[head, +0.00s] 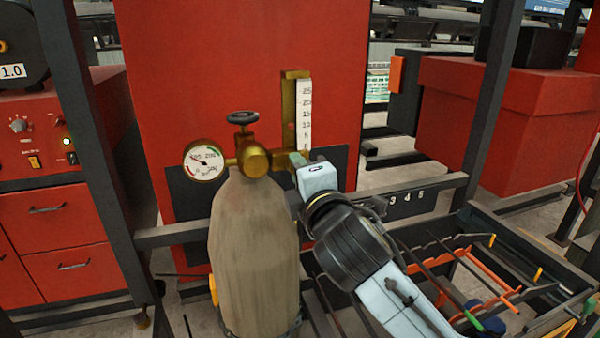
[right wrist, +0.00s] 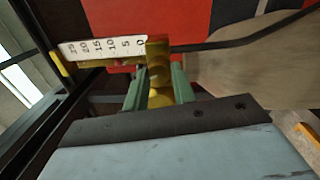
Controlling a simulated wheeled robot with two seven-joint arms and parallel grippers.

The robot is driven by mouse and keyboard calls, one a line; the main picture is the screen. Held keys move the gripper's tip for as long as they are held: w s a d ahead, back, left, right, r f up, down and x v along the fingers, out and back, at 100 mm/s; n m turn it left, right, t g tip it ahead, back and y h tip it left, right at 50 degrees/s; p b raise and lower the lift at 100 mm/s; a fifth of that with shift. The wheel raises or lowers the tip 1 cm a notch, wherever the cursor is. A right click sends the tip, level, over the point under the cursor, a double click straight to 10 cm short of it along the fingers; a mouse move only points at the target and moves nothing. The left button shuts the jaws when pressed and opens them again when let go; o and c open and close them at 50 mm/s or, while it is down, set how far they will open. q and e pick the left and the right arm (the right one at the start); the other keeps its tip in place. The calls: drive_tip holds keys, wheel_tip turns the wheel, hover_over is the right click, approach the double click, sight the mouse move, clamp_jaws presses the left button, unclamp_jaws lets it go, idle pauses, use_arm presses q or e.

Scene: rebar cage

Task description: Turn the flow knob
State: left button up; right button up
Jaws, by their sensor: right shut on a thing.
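A tan gas cylinder (head: 253,245) stands upright with a brass regulator (head: 255,162) on top. A round dial gauge (head: 203,160) is on the regulator's left. On its right is an upright brass flowmeter with a white scale (head: 304,112), numbered up to 25. The brass flow knob (right wrist: 160,97) shows between the green fingers in the right wrist view, below the flowmeter's zero end. My right gripper (right wrist: 158,82) is shut on it; in the head view the gripper (head: 297,158) largely hides the knob. My left gripper is not in view.
A dark handwheel (head: 242,117) tops the cylinder valve. A dark frame rail (head: 400,202) with numbers runs behind the cylinder. A rack of coloured rods (head: 480,280) lies to the right of my arm. A red cabinet (head: 60,215) stands at left.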

idle(0.4)
drive_tip(key=o, duration=1)
drive_tip(key=b+v, duration=0.2)
drive_tip(key=v, duration=1.1)
drive_tip(key=shift+s+b, duration=0.2)
drive_tip(key=shift+b, duration=0.15)
